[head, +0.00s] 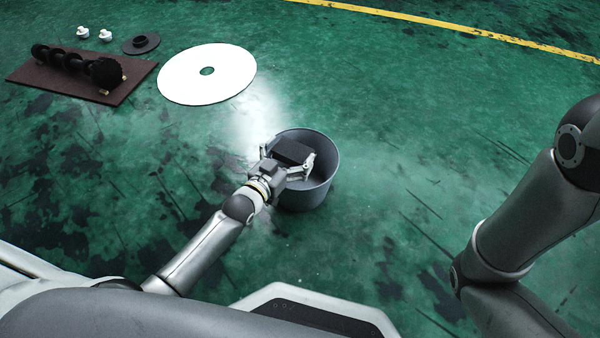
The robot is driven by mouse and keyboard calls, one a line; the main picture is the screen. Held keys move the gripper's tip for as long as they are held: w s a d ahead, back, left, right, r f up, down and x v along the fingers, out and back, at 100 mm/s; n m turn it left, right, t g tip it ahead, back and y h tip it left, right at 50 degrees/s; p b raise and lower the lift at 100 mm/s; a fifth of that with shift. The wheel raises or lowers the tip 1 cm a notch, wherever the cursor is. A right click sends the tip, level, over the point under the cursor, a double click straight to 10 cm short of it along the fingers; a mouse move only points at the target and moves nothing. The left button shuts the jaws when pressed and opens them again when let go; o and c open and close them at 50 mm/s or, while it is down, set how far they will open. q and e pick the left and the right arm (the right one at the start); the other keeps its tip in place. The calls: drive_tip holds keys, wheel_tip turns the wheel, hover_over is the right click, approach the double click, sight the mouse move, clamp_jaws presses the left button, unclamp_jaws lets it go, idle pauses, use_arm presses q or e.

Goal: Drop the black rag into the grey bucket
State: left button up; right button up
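The grey bucket (322,187) stands upright on the green floor, near the middle of the head view. My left gripper (290,160) is over the bucket's opening, its fingers spread around a dark, block-shaped thing, the black rag (293,151). The rag sits between the fingers and appears gripped at about the height of the rim. The gripper and rag hide part of the bucket's inside and its left rim. My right arm shows at the right edge, but its gripper is out of view.
A large white disc (183,77) lies on the floor behind and left of the bucket. A brown board (128,85) with a black shaft-like part (72,60), a small dark disc (141,45) and two white pieces (105,35) lie farther left. The floor right of the bucket is clear.

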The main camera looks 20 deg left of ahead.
use_arm(q)
drive_tip(key=shift+o, duration=0.3)
drive_tip(key=shift+s, duration=0.25)
drive_tip(key=v, duration=1.1)
drive_tip(key=shift+s, duration=0.25)
drive_tip(key=shift+a, duration=0.15)
